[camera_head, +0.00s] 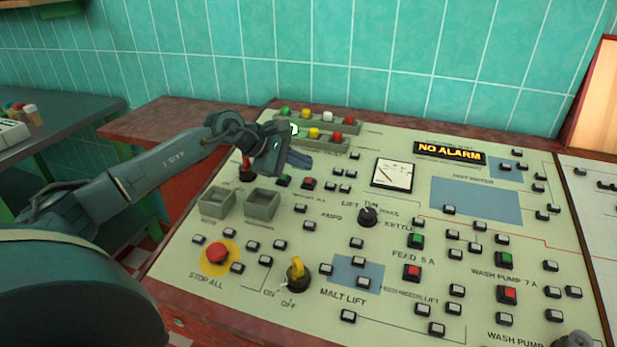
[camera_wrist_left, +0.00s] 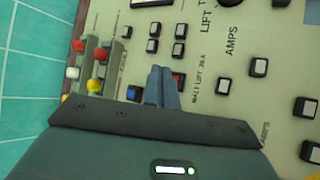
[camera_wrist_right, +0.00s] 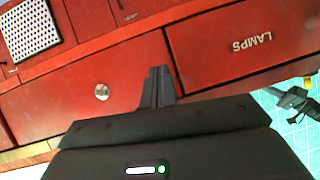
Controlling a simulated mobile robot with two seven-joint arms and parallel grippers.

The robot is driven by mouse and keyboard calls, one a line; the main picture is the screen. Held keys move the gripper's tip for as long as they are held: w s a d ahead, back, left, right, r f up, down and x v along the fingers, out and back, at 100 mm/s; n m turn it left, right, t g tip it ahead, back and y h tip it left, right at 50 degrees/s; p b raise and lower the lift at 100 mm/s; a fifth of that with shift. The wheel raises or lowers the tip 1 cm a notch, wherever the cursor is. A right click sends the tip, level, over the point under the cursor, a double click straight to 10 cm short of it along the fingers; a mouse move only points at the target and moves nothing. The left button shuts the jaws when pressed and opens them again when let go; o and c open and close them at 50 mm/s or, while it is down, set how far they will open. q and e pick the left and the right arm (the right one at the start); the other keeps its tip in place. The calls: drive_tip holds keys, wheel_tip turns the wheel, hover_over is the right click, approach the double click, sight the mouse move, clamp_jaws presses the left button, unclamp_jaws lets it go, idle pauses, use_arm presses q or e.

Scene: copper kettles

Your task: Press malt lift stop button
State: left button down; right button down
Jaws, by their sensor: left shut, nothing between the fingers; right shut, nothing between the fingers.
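The small red button (camera_head: 309,183) beside the malt lift label sits in the upper left part of the sloped control panel (camera_head: 330,260). In the left wrist view the red button (camera_wrist_left: 178,79) shows just right of my fingertips, partly hidden by them, next to the lettering "MALT LIFT 20 A". My left gripper (camera_head: 300,160) is shut and empty, over the panel just above the button in the head view. Whether it touches the panel cannot be told. My right gripper (camera_wrist_right: 159,72) is shut and empty, in front of red drawers, and is out of the head view.
Rows of coloured lamps (camera_head: 314,133) stand behind my left gripper. Grey boxes (camera_head: 262,204), a red stop-all button (camera_head: 217,253) and a yellow switch (camera_head: 297,270) lie nearer. A drawer marked LAMPS (camera_wrist_right: 240,42) is near my right gripper.

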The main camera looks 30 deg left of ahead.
use_arm(q)
drive_tip(key=r, duration=0.1)
drive_tip(key=r+p, duration=0.1)
drive_tip(key=shift+s+d+r, duration=0.1)
drive_tip(key=shift+s+r, duration=0.2)
drive_tip(key=shift+r, duration=0.1)
idle(0.5)
